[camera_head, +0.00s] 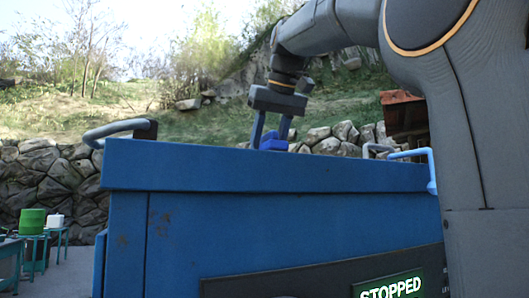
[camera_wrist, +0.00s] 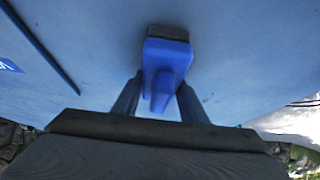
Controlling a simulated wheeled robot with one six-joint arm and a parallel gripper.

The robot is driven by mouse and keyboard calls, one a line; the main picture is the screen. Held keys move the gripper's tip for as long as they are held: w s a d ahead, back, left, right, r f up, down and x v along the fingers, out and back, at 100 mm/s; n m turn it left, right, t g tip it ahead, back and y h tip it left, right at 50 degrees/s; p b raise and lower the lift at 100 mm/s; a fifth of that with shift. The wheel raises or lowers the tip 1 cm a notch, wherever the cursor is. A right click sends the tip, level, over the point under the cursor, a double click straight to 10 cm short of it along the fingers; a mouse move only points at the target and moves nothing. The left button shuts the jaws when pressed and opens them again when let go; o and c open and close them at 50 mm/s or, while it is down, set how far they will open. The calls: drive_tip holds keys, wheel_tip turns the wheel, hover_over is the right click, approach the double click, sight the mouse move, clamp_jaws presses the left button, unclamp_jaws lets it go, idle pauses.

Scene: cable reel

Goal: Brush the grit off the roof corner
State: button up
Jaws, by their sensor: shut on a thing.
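My gripper (camera_head: 270,131) is above the far part of the blue cabinet's roof (camera_head: 250,166) in the head view. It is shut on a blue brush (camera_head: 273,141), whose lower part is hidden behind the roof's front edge. In the wrist view the brush (camera_wrist: 168,62) sits between the fingers of my gripper (camera_wrist: 157,100), with a dark end pointing to the blue roof surface (camera_wrist: 240,60). I cannot tell whether the dark end touches the roof. No grit can be made out on the part of the roof in view.
A grey-blue handle (camera_head: 118,130) rises at the roof's left end, and a light blue rail (camera_head: 425,160) at its right. A lit "STOPPED" sign (camera_head: 390,287) is on the cabinet front. A green drum (camera_head: 32,221) stands at the far left. A stone wall (camera_head: 50,190) lies behind.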

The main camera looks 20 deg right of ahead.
sight(286, 141)
drive_tip(key=shift+s+b, duration=0.3)
drive_tip(key=shift+s, duration=2.95)
drive_tip(key=shift+d, duration=0.95)
drive_tip(key=shift+w+r+p, duration=0.1)
drive_tip(key=shift+w+p, duration=1)
drive_tip(key=shift+w, duration=0.6)
drive_tip(key=shift+w+f+p, duration=0.15)
drive_tip(key=shift+w+p, duration=0.1)
drive_tip(key=shift+w, duration=0.75)
drive_tip(key=shift+w+f+p, duration=0.1)
drive_tip(key=shift+w+p, duration=0.1)
drive_tip(key=shift+w, duration=0.8)
drive_tip(key=shift+w+r, duration=0.15)
drive_tip(key=shift+w, duration=1.5)
drive_tip(key=shift+w+r, duration=0.1)
drive_tip(key=shift+w, duration=1.5)
drive_tip(key=shift+r, duration=0.1)
drive_tip(key=shift+r, duration=2.95)
